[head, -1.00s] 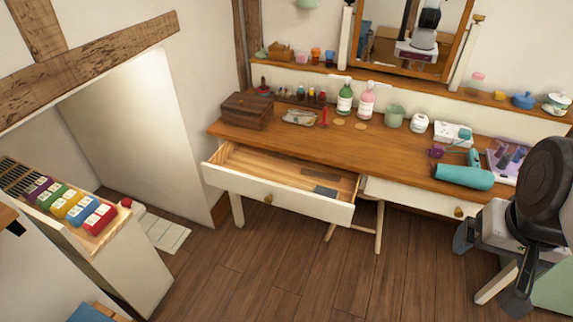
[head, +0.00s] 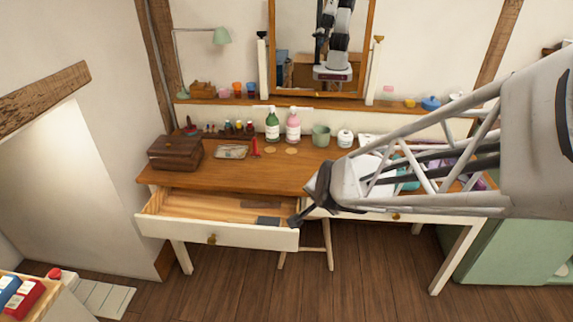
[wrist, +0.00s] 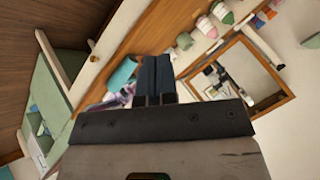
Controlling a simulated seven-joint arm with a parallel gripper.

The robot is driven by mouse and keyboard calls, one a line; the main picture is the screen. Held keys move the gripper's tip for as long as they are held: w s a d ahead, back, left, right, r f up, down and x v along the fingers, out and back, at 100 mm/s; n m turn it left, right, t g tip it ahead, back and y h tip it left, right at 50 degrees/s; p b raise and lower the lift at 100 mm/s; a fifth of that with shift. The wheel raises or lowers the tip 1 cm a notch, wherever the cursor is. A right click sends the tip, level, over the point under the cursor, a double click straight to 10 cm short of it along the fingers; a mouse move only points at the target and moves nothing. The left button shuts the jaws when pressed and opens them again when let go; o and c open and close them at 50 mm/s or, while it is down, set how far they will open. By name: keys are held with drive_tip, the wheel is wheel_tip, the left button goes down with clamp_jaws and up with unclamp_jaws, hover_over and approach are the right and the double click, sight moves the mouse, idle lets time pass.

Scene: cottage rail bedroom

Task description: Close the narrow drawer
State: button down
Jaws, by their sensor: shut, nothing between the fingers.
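The open drawer (head: 205,231), with a cream front, a round brass knob and a pale wood inside, sticks out from the left side of the wooden desk (head: 245,178). A dark flat item (head: 268,221) lies inside at its right. My gripper (head: 297,219) is shut and empty, with its tips by the drawer's right front corner; I cannot tell whether they touch it. In the wrist view my shut fingers (wrist: 153,77) point over the desk, and the open drawer does not show there.
A second drawer with a knob (head: 396,217) sits closed at the right, partly behind my arm. The desk top holds a brown box (head: 175,152), green bottle (head: 272,126), pink bottle (head: 293,127) and cup (head: 321,135). The floor before the desk is clear.

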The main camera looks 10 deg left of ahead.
sight(268, 235)
drive_tip(key=w+a+f+m+t, duration=0.2)
drive_tip(key=w+a+f+m, duration=0.1)
drive_tip(key=a+f, duration=0.4)
drive_tip(key=w+a+f+m+t, duration=0.25)
drive_tip(key=a+f, duration=0.35)
drive_tip(key=f, duration=0.4)
drive_tip(key=s+a+f+m+t+h, duration=0.1)
drive_tip(key=s+f+m+t, duration=0.1)
drive_tip(key=f, duration=0.6)
drive_tip(key=s+a+f+m+t+h, duration=0.1)
drive_tip(key=s+a+f+m+t, duration=0.1)
drive_tip(key=s+f, duration=0.5)
drive_tip(key=shift+s+f+m+t+h, duration=0.15)
drive_tip(key=shift+f+m+t+h, duration=0.3)
drive_tip(key=shift+m, duration=0.7)
drive_tip(key=w, duration=1.4)
drive_tip(key=shift+a, duration=0.1)
